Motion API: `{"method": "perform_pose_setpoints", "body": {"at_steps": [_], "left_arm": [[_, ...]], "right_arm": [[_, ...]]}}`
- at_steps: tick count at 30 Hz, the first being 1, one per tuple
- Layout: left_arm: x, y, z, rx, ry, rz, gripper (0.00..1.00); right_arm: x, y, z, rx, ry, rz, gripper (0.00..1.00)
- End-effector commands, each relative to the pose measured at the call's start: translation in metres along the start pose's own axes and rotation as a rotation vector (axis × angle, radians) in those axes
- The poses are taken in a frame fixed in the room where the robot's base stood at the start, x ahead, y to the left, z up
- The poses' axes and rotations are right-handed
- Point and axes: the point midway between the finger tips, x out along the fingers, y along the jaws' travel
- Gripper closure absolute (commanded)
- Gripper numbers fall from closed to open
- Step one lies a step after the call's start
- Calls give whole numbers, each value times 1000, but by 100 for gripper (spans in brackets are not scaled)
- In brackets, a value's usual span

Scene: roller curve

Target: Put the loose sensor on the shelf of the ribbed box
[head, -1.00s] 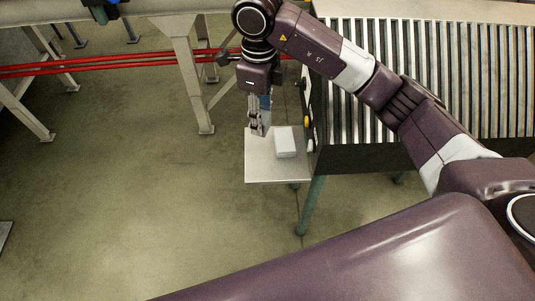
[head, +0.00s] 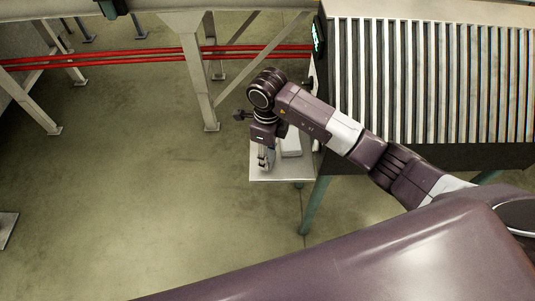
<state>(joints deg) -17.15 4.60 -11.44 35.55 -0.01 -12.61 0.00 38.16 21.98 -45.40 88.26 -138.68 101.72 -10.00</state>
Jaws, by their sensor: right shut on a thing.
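My right gripper (head: 263,163) points down over the light grey shelf (head: 290,175). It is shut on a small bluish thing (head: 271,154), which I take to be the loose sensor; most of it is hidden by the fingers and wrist. I cannot tell whether it touches the shelf. The shelf sticks out at the left side of the ribbed box (head: 345,80), the dark-sided unit topped with metal rollers. My left gripper is not in view.
A white box (head: 291,148) lies on the shelf just right of my gripper, partly behind my wrist. Red pipes (head: 130,60) and a grey steel frame (head: 192,75) stand behind. A lit green display (head: 318,35) is at the unit's far-left corner.

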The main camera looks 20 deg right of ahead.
Motion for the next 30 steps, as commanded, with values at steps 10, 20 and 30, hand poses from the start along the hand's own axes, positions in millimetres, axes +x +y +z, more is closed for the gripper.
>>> {"method": "perform_pose_setpoints", "body": {"at_steps": [10,20,30], "left_arm": [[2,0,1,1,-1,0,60],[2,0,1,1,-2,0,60],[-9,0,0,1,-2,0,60]], "right_arm": [[6,-1,0,0,-1,-2,89],[7,0,0,0,-1,-1,47],[-7,-1,0,0,-1,-2,47]]}}
